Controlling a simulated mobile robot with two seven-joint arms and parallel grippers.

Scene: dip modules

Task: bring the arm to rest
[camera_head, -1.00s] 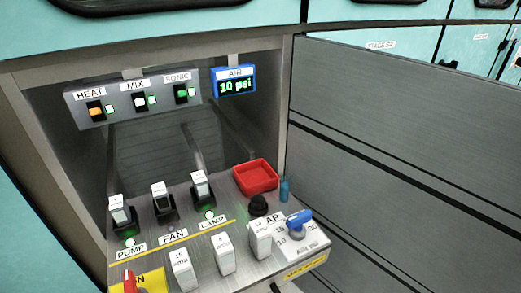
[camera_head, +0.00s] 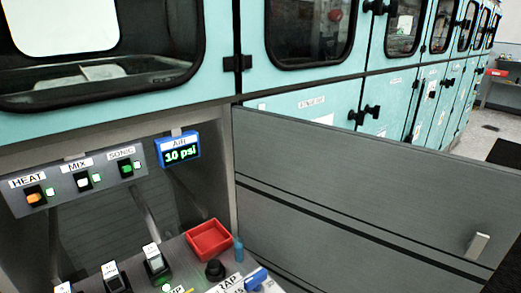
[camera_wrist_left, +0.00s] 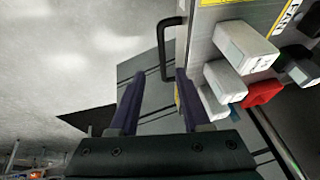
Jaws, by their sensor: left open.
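My left gripper (camera_wrist_left: 155,105) shows in the left wrist view with its two purple-lined fingers apart and nothing between them. It is in front of the control panel, beside white blocks (camera_wrist_left: 246,46) and a red part (camera_wrist_left: 262,93) at the right of that view. A dark handle (camera_wrist_left: 168,48) lies beyond the fingertips. Neither gripper shows in the head view. The panel's lower part is cut off by the head view's bottom edge.
The panel carries the HEAT, MIX and SONIC switches (camera_head: 82,181), a blue AIR display (camera_head: 179,149) reading 10 psi and a red tray (camera_head: 209,240). A grey open door (camera_head: 370,195) stands at the right. Teal cabinets (camera_head: 310,105) run behind. Floor (camera_wrist_left: 70,60) is clear at the wrist view's left.

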